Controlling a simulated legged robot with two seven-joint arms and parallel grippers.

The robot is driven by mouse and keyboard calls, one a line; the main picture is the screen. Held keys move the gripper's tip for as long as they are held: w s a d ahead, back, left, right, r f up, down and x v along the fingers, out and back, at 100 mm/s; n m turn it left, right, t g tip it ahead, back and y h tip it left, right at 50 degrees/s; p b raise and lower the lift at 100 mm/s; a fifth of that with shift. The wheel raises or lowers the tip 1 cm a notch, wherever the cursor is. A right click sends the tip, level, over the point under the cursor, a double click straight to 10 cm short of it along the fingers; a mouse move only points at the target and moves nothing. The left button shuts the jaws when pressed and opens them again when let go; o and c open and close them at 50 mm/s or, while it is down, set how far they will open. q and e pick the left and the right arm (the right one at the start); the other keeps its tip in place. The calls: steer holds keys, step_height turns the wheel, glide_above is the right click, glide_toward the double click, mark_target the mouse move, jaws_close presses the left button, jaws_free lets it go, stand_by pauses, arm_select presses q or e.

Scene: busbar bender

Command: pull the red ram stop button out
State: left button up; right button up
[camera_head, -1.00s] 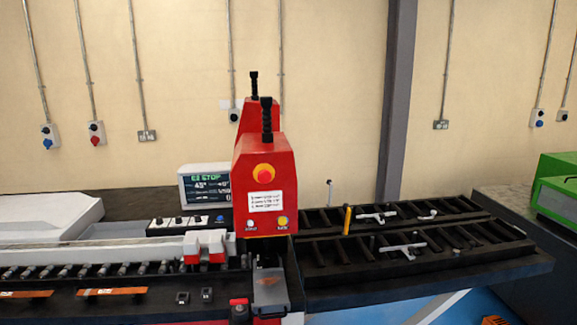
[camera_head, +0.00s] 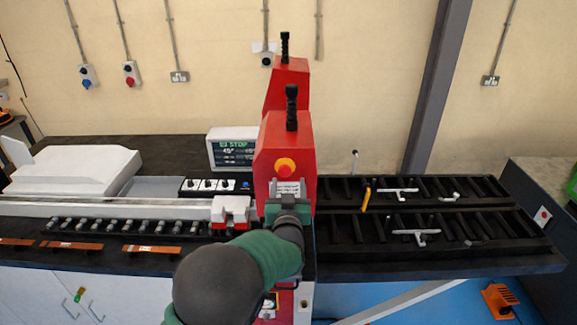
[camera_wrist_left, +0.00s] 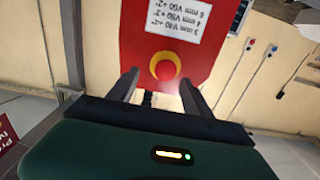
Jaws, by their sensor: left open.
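The red ram stop button (camera_head: 285,167) sits on a yellow-orange collar on the front of the red ram housing (camera_head: 268,140). It also shows in the left wrist view (camera_wrist_left: 165,68), between my fingers in the picture. My left gripper (camera_head: 289,184) is in front of the housing, just below the button in the head view. It is open, with its two fingers (camera_wrist_left: 160,88) spread apart and pointing toward the housing. I see no contact with the button. My green and grey left arm hides the lower front of the housing. My right gripper does not show.
A white label (camera_wrist_left: 173,20) is on the housing near the button. A display (camera_head: 233,148) reading "STOP" and a row of knobs (camera_head: 207,185) stand to the left. Black roller racks (camera_head: 440,212) with silver handles lie to the right. A black lever (camera_head: 291,105) rises above the housing.

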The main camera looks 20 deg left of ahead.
mark_target(285, 173)
arm_select(q)
steer(key=p+x, duration=0.1)
steer(key=x, duration=0.4)
steer(key=shift+s+a+r+p, duration=0.15)
steer(key=shift+a+r+p, duration=0.05)
steer(key=shift+a+p, duration=0.15)
steer(key=shift+a, duration=0.3)
steer(key=shift+a+f, duration=0.15)
steer(key=shift+a, duration=0.15)
steer(key=shift+w+d, duration=0.3)
steer(key=shift+d, duration=0.2)
steer(key=c, duration=1.2)
steer(key=shift+a, duration=0.25)
jaws_close()
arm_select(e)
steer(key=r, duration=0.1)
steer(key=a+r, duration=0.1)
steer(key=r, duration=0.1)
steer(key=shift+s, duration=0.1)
